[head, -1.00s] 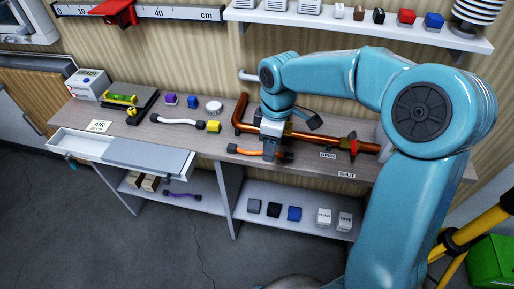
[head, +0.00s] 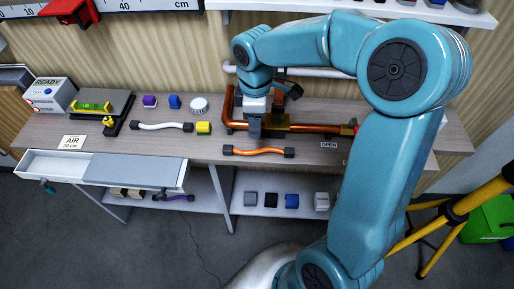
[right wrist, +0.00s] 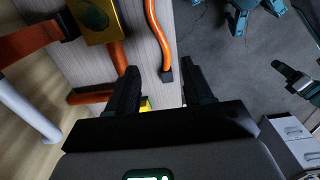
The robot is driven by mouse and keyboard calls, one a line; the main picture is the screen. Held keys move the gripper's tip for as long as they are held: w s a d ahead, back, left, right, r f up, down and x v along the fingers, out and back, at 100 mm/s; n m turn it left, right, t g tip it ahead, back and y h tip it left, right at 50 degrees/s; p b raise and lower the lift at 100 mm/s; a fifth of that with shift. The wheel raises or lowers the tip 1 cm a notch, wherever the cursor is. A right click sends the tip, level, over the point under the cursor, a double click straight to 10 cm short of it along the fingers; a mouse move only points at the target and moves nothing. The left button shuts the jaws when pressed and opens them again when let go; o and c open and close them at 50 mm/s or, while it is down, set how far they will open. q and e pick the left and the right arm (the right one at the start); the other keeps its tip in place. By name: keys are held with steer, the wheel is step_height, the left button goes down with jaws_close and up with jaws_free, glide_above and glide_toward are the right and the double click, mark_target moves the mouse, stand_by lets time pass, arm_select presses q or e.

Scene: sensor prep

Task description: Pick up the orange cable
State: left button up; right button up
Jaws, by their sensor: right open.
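The orange cable (head: 258,151) lies on the wooden bench top in front of the copper pipe, with a dark plug at each end. My right gripper (head: 254,130) is just behind it in the head view, pointing down, open and apart from the cable. In the right wrist view the orange cable (right wrist: 154,28) runs down to a dark end between and beyond the two open black fingers of my right gripper (right wrist: 160,85). A dark pronged shape at that view's right edge looks like my left gripper (right wrist: 292,80); its jaws are unclear.
The copper pipe (head: 307,127) runs along the bench behind the cable. An open drawer (head: 55,166) juts out at the front left. Bare bench lies around the orange cable's front.

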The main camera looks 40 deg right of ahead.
glide_above(259, 149)
steer(key=f, duration=0.3)
steer(key=a+f, duration=0.1)
steer(key=f, duration=0.1)
steer(key=shift+w+f, duration=0.2)
steer(key=shift+w, duration=0.15)
steer(key=shift+s+d+f, duration=0.2)
steer(key=shift+s+f, duration=0.05)
steer(key=shift+f, duration=0.2)
steer(key=f, duration=0.5)
steer(key=shift+s+d, duration=0.15)
steer(key=shift+d, duration=0.1)
jaws_close()
